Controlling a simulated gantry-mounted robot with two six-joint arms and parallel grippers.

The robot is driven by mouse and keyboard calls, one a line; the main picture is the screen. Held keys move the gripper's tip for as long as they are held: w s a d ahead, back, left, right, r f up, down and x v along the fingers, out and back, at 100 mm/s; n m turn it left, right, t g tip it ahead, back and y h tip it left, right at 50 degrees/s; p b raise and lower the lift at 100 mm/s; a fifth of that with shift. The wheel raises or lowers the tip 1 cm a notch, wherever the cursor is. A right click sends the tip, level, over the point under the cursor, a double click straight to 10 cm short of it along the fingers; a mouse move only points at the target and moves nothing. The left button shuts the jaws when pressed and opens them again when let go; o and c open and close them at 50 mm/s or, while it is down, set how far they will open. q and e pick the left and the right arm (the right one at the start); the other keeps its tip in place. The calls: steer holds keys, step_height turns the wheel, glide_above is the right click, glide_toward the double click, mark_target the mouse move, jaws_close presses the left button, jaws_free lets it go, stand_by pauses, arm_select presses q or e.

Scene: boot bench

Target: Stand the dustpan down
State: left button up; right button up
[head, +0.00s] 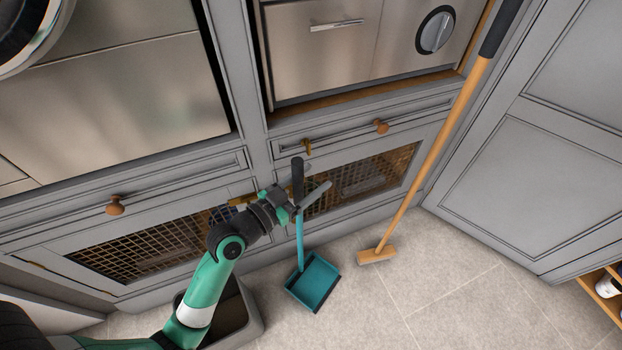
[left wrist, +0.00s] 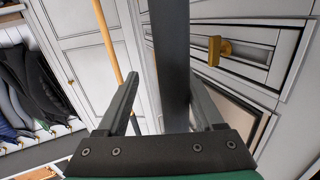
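The dustpan has a teal pan (head: 313,283), a thin teal pole and a long black grip (head: 297,176). In the head view its pan looks to rest on the tiled floor, with the handle upright. My left gripper (head: 309,197) is at the lower part of the black grip. In the left wrist view the dark handle (left wrist: 171,50) passes between the two spread fingers (left wrist: 163,75), close to the right finger, with a clear gap to the left one. Whether it touches the right finger I cannot tell. My right gripper is not in view.
A wooden broom (head: 430,150) leans in the corner, right of the dustpan. A grey bin (head: 252,300) stands left of the pan. Cabinet drawers with knobs (head: 381,126) are close behind the gripper. The floor (head: 430,300) at the right front is clear.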

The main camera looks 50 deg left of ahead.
arm_select(q)
steer(key=shift+s+f, duration=0.1)
steer(key=s+d, duration=0.1)
steer(key=s, duration=1)
steer(key=shift+s+d+r, duration=0.15)
steer(key=shift+d+r, duration=0.1)
steer(key=shift+r, duration=0.05)
